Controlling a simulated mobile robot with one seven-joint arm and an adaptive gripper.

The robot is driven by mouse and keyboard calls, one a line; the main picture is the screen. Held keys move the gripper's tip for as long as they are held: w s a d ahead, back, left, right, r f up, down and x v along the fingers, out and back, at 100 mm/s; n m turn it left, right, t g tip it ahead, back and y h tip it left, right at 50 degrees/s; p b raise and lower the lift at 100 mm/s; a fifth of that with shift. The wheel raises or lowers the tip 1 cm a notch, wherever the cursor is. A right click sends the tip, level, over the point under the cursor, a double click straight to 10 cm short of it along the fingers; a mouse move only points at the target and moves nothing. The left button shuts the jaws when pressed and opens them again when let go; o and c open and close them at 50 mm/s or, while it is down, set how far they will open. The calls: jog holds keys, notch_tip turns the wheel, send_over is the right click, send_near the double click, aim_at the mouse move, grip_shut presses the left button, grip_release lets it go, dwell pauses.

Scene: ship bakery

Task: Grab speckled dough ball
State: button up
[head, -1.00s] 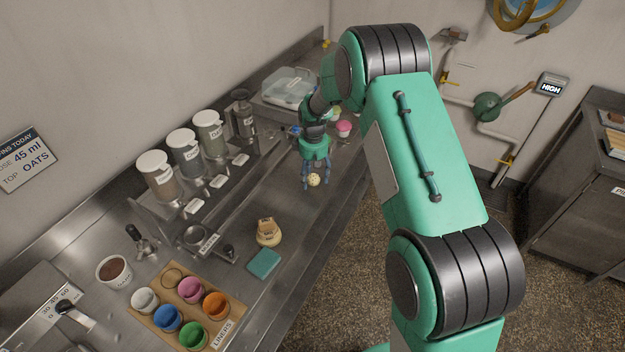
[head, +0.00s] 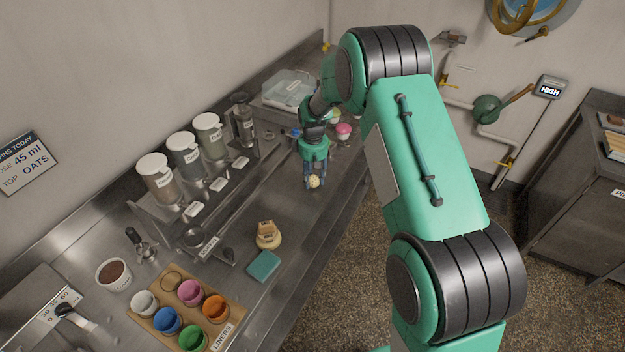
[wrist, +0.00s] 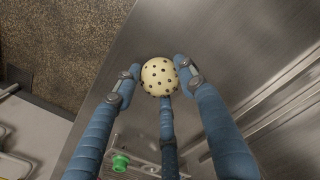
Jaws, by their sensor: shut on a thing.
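The speckled dough ball (head: 314,182) is pale cream with dark dots. In the wrist view the ball (wrist: 159,76) sits between the fingertips, close to the counter's edge. My gripper (head: 315,178) has blue fingers and points down over the steel counter. In the wrist view my gripper (wrist: 158,80) has a finger on each side of the ball and a third below it. The fingers are shut on the ball. I cannot tell whether the ball touches the counter.
A tan bowl-like item (head: 268,236) and a teal block (head: 264,266) lie nearer on the counter. A board of coloured liners (head: 235,310) is at the front. Lidded dispensers (head: 186,155) line the wall. A pink-topped item (head: 343,131) stands behind the gripper.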

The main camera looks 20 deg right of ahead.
aim_at(313, 177)
jog(key=shift+r, duration=0.55)
jog(key=shift+s+r, duration=0.2)
jog(key=shift+r, duration=0.75)
jog(key=s+r+p, duration=0.1)
jog(key=s, duration=1.4)
jog(key=shift+s+a+r, duration=0.15)
jog(key=shift+s+a, duration=0.15)
jog(key=shift+a, duration=0.05)
